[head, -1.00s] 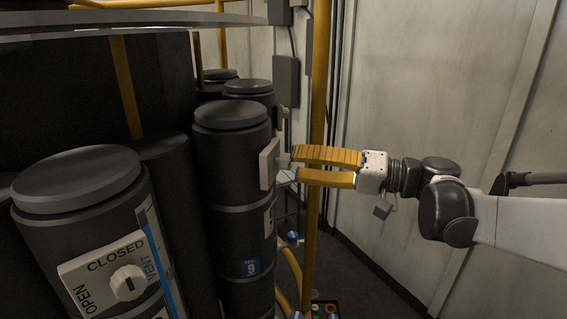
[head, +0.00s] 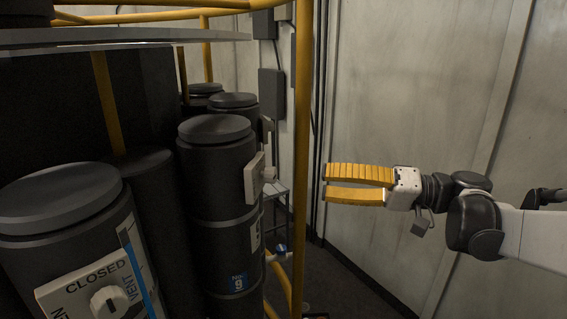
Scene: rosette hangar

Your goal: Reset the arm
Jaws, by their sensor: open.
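My gripper (head: 327,184) is in the head view, right of the middle. Its two yellow fingers point left and are apart, with nothing between them. My arm reaches in from the right edge. The nearest thing to the fingertips is a yellow upright pole (head: 302,150) just to their left. Beyond it is a dark cylinder labelled No 9 (head: 217,165), with a pale valve plate and knob (head: 257,177) on its right side. The gripper is apart from the knob.
A nearer dark cylinder (head: 60,200) at lower left carries a plate with a white knob (head: 107,300), marked CLOSED and VENT. A shelf edge (head: 120,38) and yellow rails run above. A pale wall (head: 420,90) stands behind my arm; floor shows below it.

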